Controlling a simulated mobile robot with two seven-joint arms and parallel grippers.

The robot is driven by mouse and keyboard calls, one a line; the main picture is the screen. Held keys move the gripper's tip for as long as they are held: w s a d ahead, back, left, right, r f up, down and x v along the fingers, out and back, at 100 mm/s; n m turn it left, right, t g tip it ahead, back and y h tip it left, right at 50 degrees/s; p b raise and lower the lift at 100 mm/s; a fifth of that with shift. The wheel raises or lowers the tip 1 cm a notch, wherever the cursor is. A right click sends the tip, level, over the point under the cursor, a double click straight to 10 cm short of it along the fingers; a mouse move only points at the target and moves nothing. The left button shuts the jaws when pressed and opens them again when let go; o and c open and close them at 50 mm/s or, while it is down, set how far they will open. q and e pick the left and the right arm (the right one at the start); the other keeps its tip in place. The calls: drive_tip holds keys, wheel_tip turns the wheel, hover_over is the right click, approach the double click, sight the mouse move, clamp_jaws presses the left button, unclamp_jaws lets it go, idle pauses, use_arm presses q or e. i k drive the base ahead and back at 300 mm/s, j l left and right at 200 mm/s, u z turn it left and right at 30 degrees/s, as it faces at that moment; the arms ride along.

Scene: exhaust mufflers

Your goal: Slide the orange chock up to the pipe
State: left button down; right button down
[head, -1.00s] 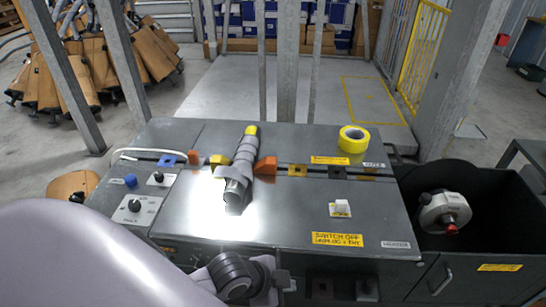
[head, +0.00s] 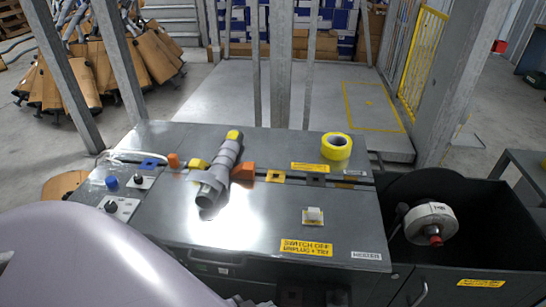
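A grey stepped pipe (head: 213,183) with a yellow far end lies on the metal bench top, with its wide open end toward me. One orange chock (head: 244,172) is on the pipe's right side, close against it or touching; I cannot tell which. A smaller orange block (head: 173,160) stands farther left, apart from the pipe, with a yellow block (head: 198,164) between them near the pipe. My large pale arm link fills the lower left. Only a dark bit of my arm shows at the bottom edge. Neither gripper's fingers are in view.
A yellow tape roll (head: 336,146) sits at the bench's back right, and a white switch (head: 313,215) at its front right. Knobs and a white cable are at the left. A dark bin (head: 485,210) holding a round white tool (head: 430,221) stands at right.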

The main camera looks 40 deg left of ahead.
sight(245, 171)
drive_tip(key=i+l+u, duration=0.1)
drive_tip(key=l+u, duration=0.15)
drive_tip(key=i+l+u, duration=0.1)
drive_tip(key=l+u, duration=0.15)
drive_tip(key=u, duration=1.25)
